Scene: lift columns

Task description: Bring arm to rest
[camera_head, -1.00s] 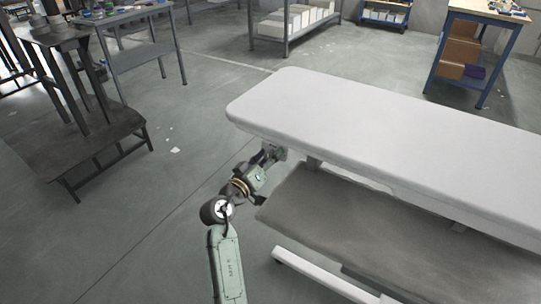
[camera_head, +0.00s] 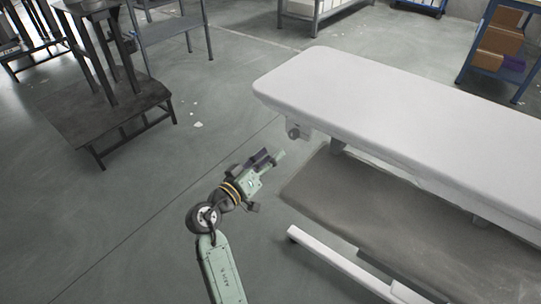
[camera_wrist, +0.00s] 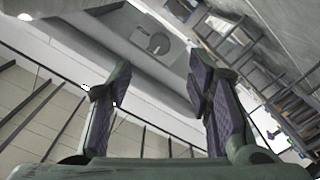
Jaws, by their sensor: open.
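My gripper (camera_head: 270,160) is at the end of my green arm, left of the white-topped table (camera_head: 400,110) in the head view. It is over the floor, apart from the table's left end. In the wrist view my gripper (camera_wrist: 160,95) shows two fingers with purple pads spread wide, with nothing between them. A small grey fitting (camera_head: 296,131) sits under the left end of the tabletop.
The table has a grey lower shelf (camera_head: 390,215) and a white foot bar (camera_head: 340,265). A dark metal stand (camera_head: 100,110) is at the left. A blue shelf with brown boxes (camera_head: 500,40) is at the back right. Open floor lies between the stand and table.

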